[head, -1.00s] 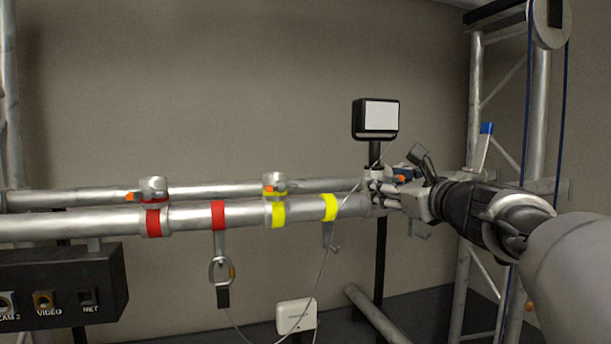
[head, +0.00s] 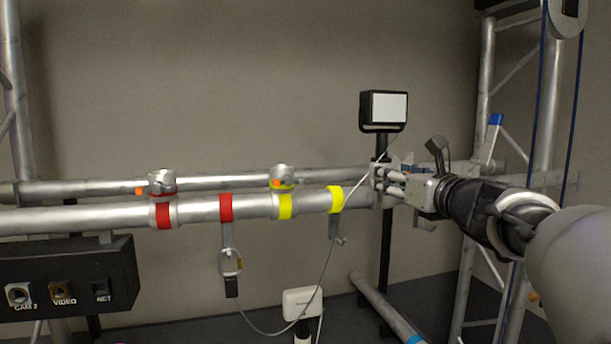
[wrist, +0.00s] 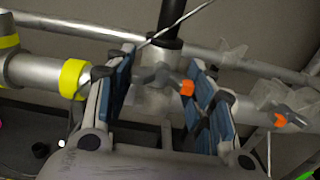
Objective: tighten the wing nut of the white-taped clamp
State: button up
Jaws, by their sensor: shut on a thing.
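My gripper (head: 378,178) is at the right part of the near pipe, at the clamp below the black post with the white-faced box. In the wrist view its two blue-padded fingers (wrist: 160,62) stand either side of a grey wing nut with an orange tip (wrist: 187,88), and the gripper is shut on it. The clamp body (wrist: 155,103) shows partly between the fingers. In the head view my gripper covers most of this clamp. I cannot make out its white tape in either view.
Red-taped (head: 163,215) and yellow-taped (head: 285,207) clamps sit left on the near pipe. A thin cable (head: 328,265) hangs past the pipe near my gripper. Another orange-tipped wing nut (wrist: 280,120) is right of my fingers. An upright truss (head: 484,110) stands at right.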

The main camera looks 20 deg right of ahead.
jog(key=o, duration=1.1)
jog(key=s, duration=0.7)
jog(key=shift+s, duration=0.25)
